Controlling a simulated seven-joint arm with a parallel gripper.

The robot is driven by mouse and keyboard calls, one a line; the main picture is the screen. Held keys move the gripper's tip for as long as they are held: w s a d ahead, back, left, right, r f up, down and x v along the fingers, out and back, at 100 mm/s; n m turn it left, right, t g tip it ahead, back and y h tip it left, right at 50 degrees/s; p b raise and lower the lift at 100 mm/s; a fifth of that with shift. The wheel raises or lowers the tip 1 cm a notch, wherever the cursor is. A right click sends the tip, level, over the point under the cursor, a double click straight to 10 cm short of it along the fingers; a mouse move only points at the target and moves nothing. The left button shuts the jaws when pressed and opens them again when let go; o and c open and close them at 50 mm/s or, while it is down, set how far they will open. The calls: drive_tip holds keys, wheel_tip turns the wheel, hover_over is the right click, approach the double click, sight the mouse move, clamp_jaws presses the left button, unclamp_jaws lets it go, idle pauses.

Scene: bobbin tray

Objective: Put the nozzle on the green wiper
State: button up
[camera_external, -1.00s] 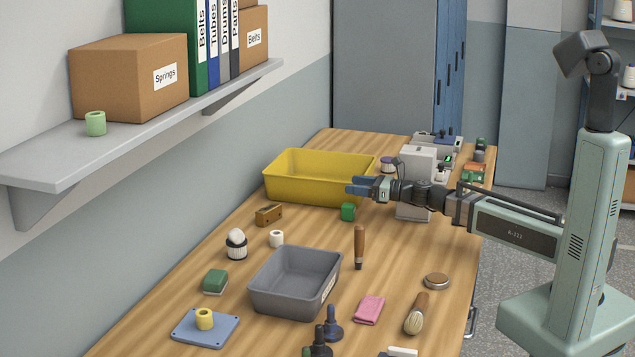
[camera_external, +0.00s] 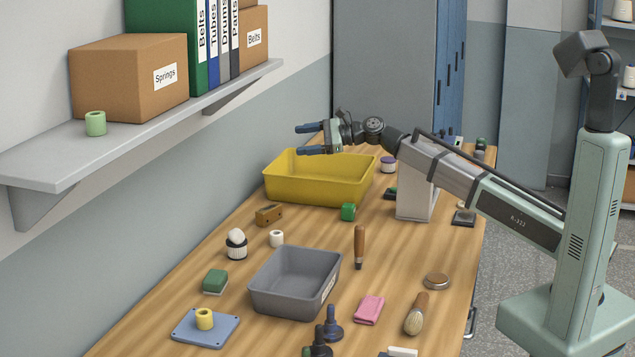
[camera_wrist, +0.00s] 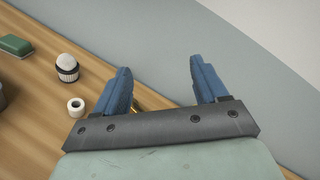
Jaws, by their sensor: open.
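My gripper (camera_external: 304,139) is open and empty, raised above the yellow bin with its fingers pointing left toward the wall. In the wrist view its two blue fingers (camera_wrist: 159,66) are spread with nothing gripped between them. A green block with a pale base, which looks like the green wiper (camera_external: 215,281), lies on the table at the left; it also shows at the left edge of the wrist view (camera_wrist: 14,45). Its top is bare. The nozzle is hard to single out; the stepped blue piece (camera_external: 333,324) standing at the front may be it.
The yellow bin (camera_external: 284,188) and grey bin (camera_external: 272,303) stand on the table. A white egg-shaped piece in a striped cup (camera_external: 236,244), a white bobbin (camera_external: 277,238) and a brown block (camera_external: 269,215) lie between. The wall shelf (camera_external: 150,140) juts out at left.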

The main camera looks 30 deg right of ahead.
wheel_tip(320, 180, down, 3)
drive_tip(key=w+n+g+h, duration=0.3)
drive_tip(key=n+h, duration=0.2)
drive_tip(key=n+g+h, duration=0.3)
drive_tip(key=g+h, duration=0.2)
drive_tip(key=h, duration=0.4)
approach(348, 205)
wheel_tip(348, 205, down, 7)
drive_tip(key=shift+a+r, duration=0.15)
drive_tip(key=shift+f, duration=2.6)
drive_tip(key=shift+c, duration=0.4)
